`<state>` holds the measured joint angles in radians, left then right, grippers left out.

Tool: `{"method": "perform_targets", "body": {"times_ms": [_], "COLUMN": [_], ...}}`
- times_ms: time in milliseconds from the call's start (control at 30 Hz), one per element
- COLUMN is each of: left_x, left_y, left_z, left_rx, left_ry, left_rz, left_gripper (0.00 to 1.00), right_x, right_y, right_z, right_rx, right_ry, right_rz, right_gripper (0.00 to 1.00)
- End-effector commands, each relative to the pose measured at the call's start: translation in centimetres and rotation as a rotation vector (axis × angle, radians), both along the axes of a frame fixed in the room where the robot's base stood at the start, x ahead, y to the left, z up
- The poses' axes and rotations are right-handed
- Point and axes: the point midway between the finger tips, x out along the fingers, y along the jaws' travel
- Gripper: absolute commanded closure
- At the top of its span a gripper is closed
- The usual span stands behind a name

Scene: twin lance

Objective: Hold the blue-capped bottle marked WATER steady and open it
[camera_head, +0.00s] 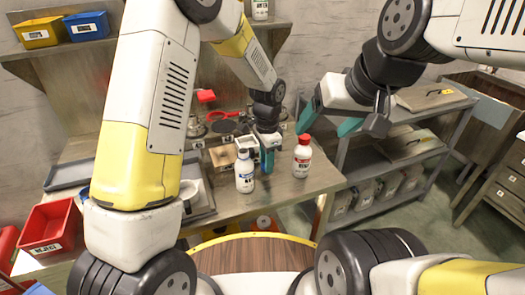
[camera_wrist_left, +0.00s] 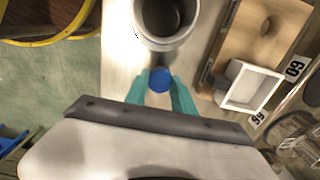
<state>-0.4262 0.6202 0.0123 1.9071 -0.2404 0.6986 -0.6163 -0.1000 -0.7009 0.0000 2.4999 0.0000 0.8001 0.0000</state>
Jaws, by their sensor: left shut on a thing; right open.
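My right gripper (camera_head: 335,122) is open and empty, raised above and right of the bench items.
A red-capped white bottle (camera_head: 302,158) stands right of the left gripper. A wooden block (camera_head: 222,156) and a small white box (camera_wrist_left: 248,87) are close behind. A red bin (camera_head: 50,228) is at the left, and a shelf rack (camera_head: 390,160) at the right.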

Motion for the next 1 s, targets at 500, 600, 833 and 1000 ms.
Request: {"method": "perform_targets", "body": {"times_ms": [500, 600, 833, 1000], "left_x": [0.4, 0.4, 0.4, 0.4], "left_y": [0.6, 0.6, 0.6, 0.6], "left_z": [-3.6, -3.6, -3.9, -3.9], "left_rx": [0.000, 0.000, 0.001, 0.001], "left_ry": [0.000, 0.000, 0.000, 0.000], "left_rz": [-0.005, -0.005, -0.006, -0.005], "left_gripper": [1.00, 1.00, 0.58, 0.48], "right_x": [0.0, 0.0, 0.0, 0.0], "right_y": [0.0, 0.0, 0.0, 0.0], "right_z": [0.0, 0.0, 0.0, 0.0], "right_rx": [0.000, 0.000, 0.000, 0.000], "right_ry": [0.001, 0.001, 0.001, 0.001], "right_rz": [0.000, 0.000, 0.000, 0.000], "right_gripper": [0.27, 0.27, 0.27, 0.27]}}
